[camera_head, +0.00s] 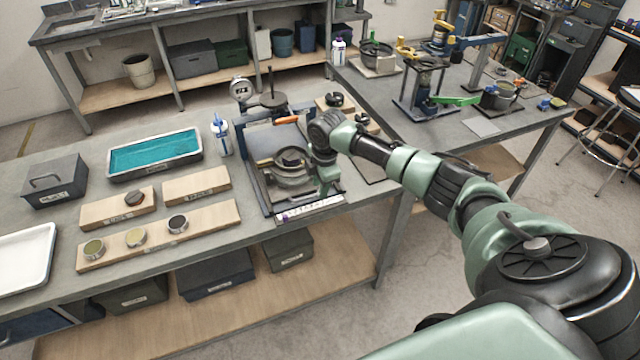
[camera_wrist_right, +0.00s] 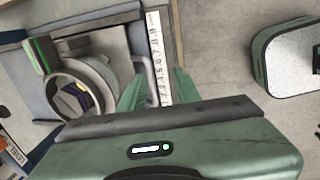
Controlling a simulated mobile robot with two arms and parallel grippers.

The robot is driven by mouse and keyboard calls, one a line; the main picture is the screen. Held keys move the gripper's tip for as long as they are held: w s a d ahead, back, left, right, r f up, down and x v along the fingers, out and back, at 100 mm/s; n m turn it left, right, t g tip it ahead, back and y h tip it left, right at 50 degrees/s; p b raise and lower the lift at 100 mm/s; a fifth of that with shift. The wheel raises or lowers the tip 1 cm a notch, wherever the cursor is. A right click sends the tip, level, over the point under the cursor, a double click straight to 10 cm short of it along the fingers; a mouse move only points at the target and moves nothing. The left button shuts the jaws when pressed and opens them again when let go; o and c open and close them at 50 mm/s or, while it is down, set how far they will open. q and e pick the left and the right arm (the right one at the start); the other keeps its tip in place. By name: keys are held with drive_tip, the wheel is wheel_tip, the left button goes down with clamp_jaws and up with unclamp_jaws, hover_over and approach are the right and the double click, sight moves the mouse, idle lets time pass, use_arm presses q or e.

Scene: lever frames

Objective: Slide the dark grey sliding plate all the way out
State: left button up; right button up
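The dark grey sliding plate (camera_head: 262,172) lies in a blue-edged frame on the bench, with a round metal fixture (camera_head: 290,160) on top. In the right wrist view the plate (camera_wrist_right: 113,42) shows beside a white numbered scale (camera_wrist_right: 156,45), with a bent metal handle (camera_wrist_right: 148,70) at its edge. My right gripper (camera_head: 324,182) is over the plate's right side in the head view. In the right wrist view its green fingers (camera_wrist_right: 158,88) are apart, on either side of the handle's end and the scale. I cannot tell whether they touch the handle. My left gripper is out of view.
A dial gauge (camera_head: 240,89) and a blue-and-white bottle (camera_head: 221,135) stand by the frame. A teal-lined tray (camera_head: 155,153) and wooden boards (camera_head: 165,238) lie to its left. A second bench (camera_head: 440,125) with tools stands at right.

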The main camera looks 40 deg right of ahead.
drive_tip(key=r+p, duration=0.2)
drive_tip(key=r, duration=0.1)
drive_tip(key=r+p, duration=0.1)
drive_tip(key=shift+s+r, duration=0.15)
drive_tip(key=shift+s, duration=0.2)
idle(0.3)
